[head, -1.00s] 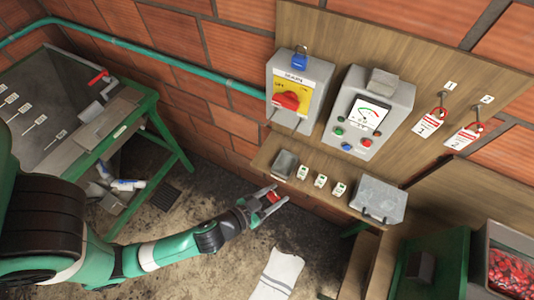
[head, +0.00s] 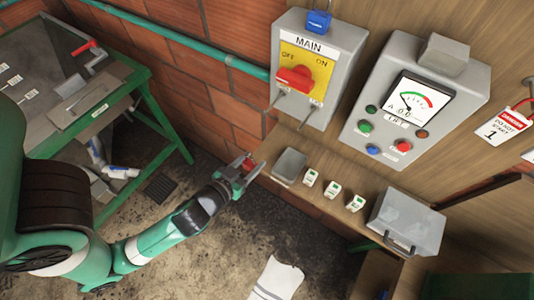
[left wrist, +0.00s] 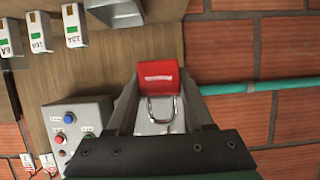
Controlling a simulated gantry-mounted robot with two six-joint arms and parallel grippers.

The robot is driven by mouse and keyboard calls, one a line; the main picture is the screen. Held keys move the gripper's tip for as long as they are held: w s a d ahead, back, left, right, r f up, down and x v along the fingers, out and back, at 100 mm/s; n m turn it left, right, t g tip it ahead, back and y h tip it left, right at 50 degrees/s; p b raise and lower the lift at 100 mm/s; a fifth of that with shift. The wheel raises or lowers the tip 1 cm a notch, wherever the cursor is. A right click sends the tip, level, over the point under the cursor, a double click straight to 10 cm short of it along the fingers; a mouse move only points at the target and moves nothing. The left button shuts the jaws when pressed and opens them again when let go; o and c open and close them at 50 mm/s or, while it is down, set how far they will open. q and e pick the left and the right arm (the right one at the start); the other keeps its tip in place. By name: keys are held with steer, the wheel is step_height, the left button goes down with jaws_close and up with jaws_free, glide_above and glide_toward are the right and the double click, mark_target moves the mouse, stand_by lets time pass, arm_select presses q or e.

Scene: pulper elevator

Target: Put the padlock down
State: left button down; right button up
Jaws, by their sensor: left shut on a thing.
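My left gripper (head: 250,168) is shut on a red padlock (head: 245,166), just left of the wooden shelf's left end in the head view. In the left wrist view the red padlock (left wrist: 158,76) is held between the fingers (left wrist: 158,95), its metal shackle pointing toward the camera. A small grey tray (head: 290,165) lies at the left end of the shelf. It shows partly at the top of the left wrist view (left wrist: 115,12). My right gripper is not in view.
Several small white breakers (head: 332,188) and a grey metal box (head: 406,220) are on the shelf. Above it are the MAIN switch box (head: 343,75) with a blue padlock (head: 318,22) and a meter panel (head: 420,100). A green table (head: 150,90) stands at left.

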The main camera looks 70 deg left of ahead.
arm_select(q)
steer(key=s+a+p+x, duration=0.1)
steer(key=x, duration=0.7)
steer(key=b, duration=0.1)
glide_above(267, 154)
steer(key=f, duration=0.5)
steer(key=shift+s+d+f, duration=0.1)
steer(key=shift+d+f, duration=0.1)
steer(key=shift+a+f+b, duration=0.15)
steer(key=shift+f+b, duration=0.65)
steer(key=shift+f, duration=1.15)
steer(key=shift+c, duration=1.4)
jaws_free()
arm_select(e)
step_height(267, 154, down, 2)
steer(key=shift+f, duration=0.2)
arm_select(q)
steer(key=shift+r, duration=0.25)
steer(key=v, duration=1.1)
steer(key=shift+s+d, duration=0.25)
steer(key=shift+d, duration=0.05)
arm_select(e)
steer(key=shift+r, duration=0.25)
